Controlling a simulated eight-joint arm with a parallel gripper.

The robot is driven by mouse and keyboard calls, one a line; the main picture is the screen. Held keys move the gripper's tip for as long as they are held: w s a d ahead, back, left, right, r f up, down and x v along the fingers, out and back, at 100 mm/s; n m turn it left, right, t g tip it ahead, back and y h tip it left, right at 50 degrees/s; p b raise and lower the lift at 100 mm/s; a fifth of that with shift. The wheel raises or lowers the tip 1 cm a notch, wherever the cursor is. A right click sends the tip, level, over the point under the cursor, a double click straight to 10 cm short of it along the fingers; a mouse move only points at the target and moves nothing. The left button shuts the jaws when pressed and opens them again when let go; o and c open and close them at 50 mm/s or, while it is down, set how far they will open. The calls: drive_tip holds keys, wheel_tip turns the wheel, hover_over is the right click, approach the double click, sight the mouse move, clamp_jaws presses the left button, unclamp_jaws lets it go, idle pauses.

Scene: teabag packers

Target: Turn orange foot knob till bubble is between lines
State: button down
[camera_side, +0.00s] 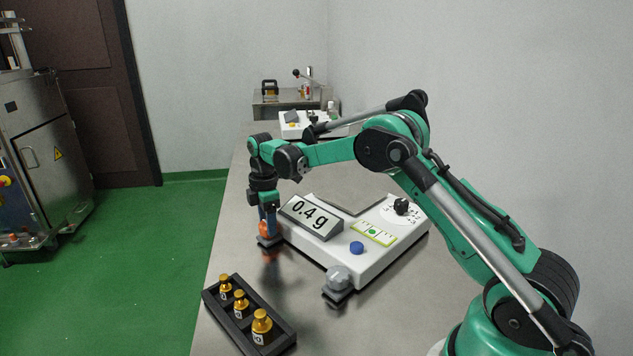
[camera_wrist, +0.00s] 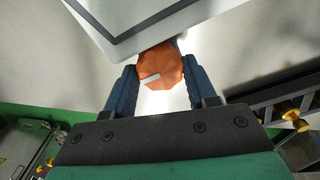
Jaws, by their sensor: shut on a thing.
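The orange foot knob (camera_wrist: 162,68) sits under the corner of the white scale in the wrist view, with a pale mark on its face. My gripper (camera_wrist: 157,88) has its two blue fingers on either side of the knob and is shut on it. In the side view my gripper (camera_side: 268,222) points down at the scale's left corner, over the orange knob (camera_side: 265,238). The scale (camera_side: 350,262) has a tilted display (camera_side: 311,217) reading 0.4 g. Its level vial (camera_side: 374,233) is yellow-green with a green bubble near the middle; whether it lies between the lines is too small to tell.
Another device (camera_side: 292,131) is farther back. Bare steel table lies left of the scale.

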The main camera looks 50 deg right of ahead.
drive_tip(key=shift+c, duration=1.4)
unclamp_jaws()
drive_tip(key=shift+r, duration=2.8)
drive_tip(key=shift+s+a+r, duration=0.1)
drive_tip(key=shift+a+r, duration=0.05)
drive_tip(key=shift+r, duration=0.15)
drive_tip(key=s+a+r+m+t, duration=0.4)
drive_tip(key=s+a+r+m, duration=0.25)
drive_tip(key=s+r, duration=0.2)
drive_tip(key=s+a+f+m+t, duration=0.3)
drive_tip(key=s+m, duration=0.3)
drive_tip(key=s, duration=0.4)
drive_tip(key=shift+f, duration=0.55)
